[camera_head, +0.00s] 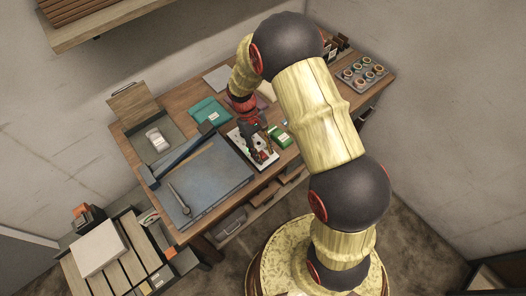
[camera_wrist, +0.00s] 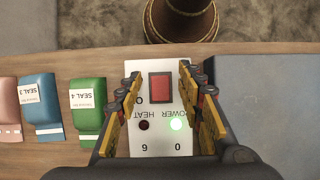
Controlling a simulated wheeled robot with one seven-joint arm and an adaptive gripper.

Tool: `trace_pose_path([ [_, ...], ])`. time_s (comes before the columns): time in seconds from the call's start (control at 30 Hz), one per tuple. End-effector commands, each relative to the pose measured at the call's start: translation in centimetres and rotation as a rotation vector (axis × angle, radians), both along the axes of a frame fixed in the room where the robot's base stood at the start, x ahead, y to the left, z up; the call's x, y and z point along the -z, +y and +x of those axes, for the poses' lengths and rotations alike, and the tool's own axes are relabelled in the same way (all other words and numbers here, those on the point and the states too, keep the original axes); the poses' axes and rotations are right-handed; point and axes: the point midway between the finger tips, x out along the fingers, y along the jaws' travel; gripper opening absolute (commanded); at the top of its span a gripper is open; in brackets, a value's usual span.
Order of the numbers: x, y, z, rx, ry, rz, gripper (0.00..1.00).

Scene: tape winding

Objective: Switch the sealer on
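The sealer's white control panel (camera_wrist: 143,68) shows in the wrist view with its lettering upside down.
Left of the panel lie a green block (camera_wrist: 88,105) labelled SEAL 4 and a blue block (camera_wrist: 39,103) labelled SEAL 3. A blue-grey board (camera_head: 208,180) with a dark tool (camera_head: 180,199) lies beside the panel. A tray of small round cups (camera_head: 362,72) stands at the table's far right.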

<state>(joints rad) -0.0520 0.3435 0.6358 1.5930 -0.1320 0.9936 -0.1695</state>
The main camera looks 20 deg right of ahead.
Motion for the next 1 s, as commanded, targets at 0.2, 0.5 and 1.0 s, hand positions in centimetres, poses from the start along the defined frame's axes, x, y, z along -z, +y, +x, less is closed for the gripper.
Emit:
trace_pose_path([
  [0.2, -1.0, 0.2, 0.5, 0.0, -0.002, 0.0, 0.38],
  [0.5, -6.3, 1.0, 2.9, 0.0, -0.004, 0.0, 0.38],
  [1.0, -10.9, 1.6, 4.8, 0.0, 0.001, 0.0, 0.38],
])
